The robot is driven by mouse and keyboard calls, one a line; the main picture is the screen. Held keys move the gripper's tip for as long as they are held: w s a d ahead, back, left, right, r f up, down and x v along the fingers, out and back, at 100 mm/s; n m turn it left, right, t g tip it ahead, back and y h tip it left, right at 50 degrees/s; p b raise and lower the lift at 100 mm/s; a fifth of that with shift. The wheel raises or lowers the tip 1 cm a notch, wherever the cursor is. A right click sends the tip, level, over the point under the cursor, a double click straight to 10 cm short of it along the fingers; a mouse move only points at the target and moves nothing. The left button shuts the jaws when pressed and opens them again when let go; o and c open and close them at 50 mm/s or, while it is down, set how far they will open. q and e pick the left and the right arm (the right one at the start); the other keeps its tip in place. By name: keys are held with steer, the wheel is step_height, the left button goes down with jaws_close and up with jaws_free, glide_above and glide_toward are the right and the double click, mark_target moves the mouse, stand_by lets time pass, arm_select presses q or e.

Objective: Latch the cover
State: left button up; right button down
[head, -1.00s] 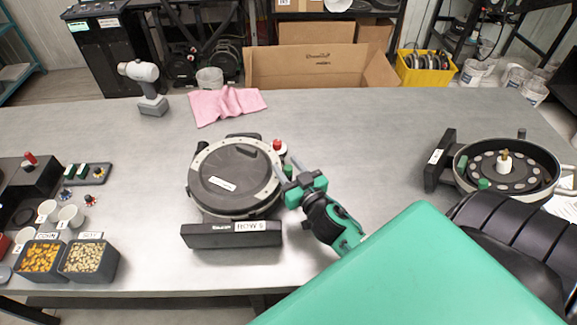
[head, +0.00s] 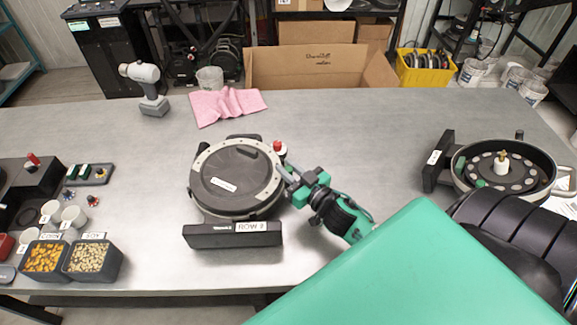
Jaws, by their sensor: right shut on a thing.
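The round seed meter (head: 228,238) stands in the middle of the table, with a "ROW" label on its front block. Its dark round cover (head: 236,178) lies on top, inside a pale ring. A red knob (head: 279,147) sits at the cover's right rim. My right gripper (head: 287,178) is at the right rim, just below the red knob. Its fingers are shut on a small part there, likely the latch, mostly hidden by the fingers. My left gripper is not in view.
An open meter (head: 505,168) with a seed disc stands at the right. Seed bins (head: 92,258), small cups and a tray (head: 88,174) are at the left. The table between the meters is clear.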

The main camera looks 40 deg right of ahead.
steer(key=n+y+p, duration=0.1)
steer(key=y, duration=0.1)
steer(key=shift+d+r+n+g+y, duration=0.1)
steer(key=shift+r+n+g+y, duration=0.05)
steer(key=shift+n+g+y, duration=0.2)
steer(key=n+g+y, duration=0.1)
steer(key=n+y, duration=0.1)
steer(key=y, duration=0.1)
steer(key=shift+n+g+y, duration=0.65)
steer(key=shift+n+y, duration=0.2)
steer(key=shift+y, duration=0.3)
steer(key=shift+w+f+n+g+y+b, duration=0.1)
steer(key=shift+f+n+g+y+b, duration=0.2)
steer(key=shift+n+g+y, duration=0.6)
steer(key=shift+n+g+y+b, duration=0.7)
steer(key=shift+n+g+y, duration=0.1)
steer(key=shift+y, duration=0.3)
steer(key=n+g+y+b, duration=0.3)
steer(key=n+g+b, duration=0.1)
steer(key=g, duration=0.1)
steer(key=shift+b, duration=0.35)
steer(key=shift+r+n+g+y+b, duration=0.1)
steer(key=shift+n+g+y+b, duration=0.2)
steer(key=shift+n+g+b, duration=0.7)
steer(key=shift+n+g+y+b, duration=0.3)
steer(key=shift+n+g+b, duration=0.2)
steer(key=shift+g, duration=1.3)
